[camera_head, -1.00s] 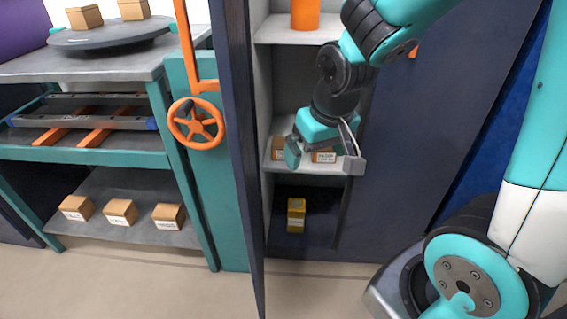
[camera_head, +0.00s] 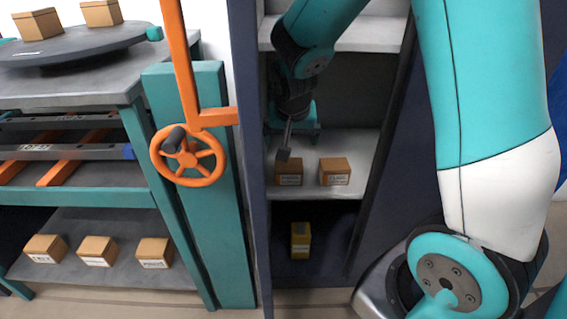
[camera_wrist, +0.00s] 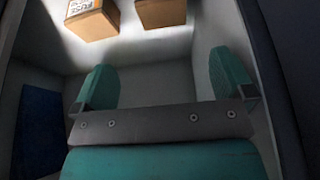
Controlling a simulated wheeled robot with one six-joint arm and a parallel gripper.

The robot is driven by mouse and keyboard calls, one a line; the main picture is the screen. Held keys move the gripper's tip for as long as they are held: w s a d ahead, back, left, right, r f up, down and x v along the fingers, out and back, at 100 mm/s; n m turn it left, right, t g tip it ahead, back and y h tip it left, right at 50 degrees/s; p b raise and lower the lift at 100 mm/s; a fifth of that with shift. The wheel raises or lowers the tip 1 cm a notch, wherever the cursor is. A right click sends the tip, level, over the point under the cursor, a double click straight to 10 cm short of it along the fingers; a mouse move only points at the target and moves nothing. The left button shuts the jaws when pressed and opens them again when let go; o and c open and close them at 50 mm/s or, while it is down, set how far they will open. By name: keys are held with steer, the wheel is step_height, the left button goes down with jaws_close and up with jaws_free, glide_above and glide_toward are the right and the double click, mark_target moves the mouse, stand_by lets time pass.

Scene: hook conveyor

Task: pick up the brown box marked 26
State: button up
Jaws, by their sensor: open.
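Two brown boxes stand side by side on the cabinet's middle shelf, a left box (camera_head: 289,172) and a right box (camera_head: 334,171). Their labels are too small to read, so I cannot tell which, if either, is marked 26. My gripper (camera_head: 293,140) is inside the cabinet, above and near the left box. In the wrist view my gripper (camera_wrist: 163,80) is open, with nothing between its teal fingers. Two brown boxes, one (camera_wrist: 92,20) at the top left and one (camera_wrist: 160,12) at the top middle, lie beyond the fingertips, apart from them.
A yellow box (camera_head: 301,240) stands in the dark compartment below. An upper shelf (camera_head: 375,36) is above my gripper. The cabinet's side panels are close on both sides. At left are an orange handwheel (camera_head: 188,163), brown boxes (camera_head: 97,251) on a low shelf, and a turntable (camera_head: 75,45) with two boxes.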

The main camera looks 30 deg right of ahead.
mark_target(289, 164)
steer(key=b+x, duration=0.1)
steer(key=x, duration=0.3)
steer(key=b+x, duration=0.1)
steer(key=x, duration=0.2)
steer(key=b+x, duration=0.2)
steer(key=x, duration=0.2)
steer(key=shift+w+d+f, duration=0.2)
steer(key=shift+w+d, duration=0.05)
steer(key=shift+w, duration=0.1)
steer(key=shift+w+b+x, duration=0.1)
steer(key=shift+b+x, duration=0.6)
steer(key=shift+x, duration=0.8)
steer(key=shift+w+b+x, duration=0.15)
steer(key=shift+b+x, duration=0.5)
steer(key=shift+x, duration=0.9)
steer(key=shift+r, duration=0.15)
steer(key=shift+c, duration=0.5)
steer(key=c, duration=0.7)
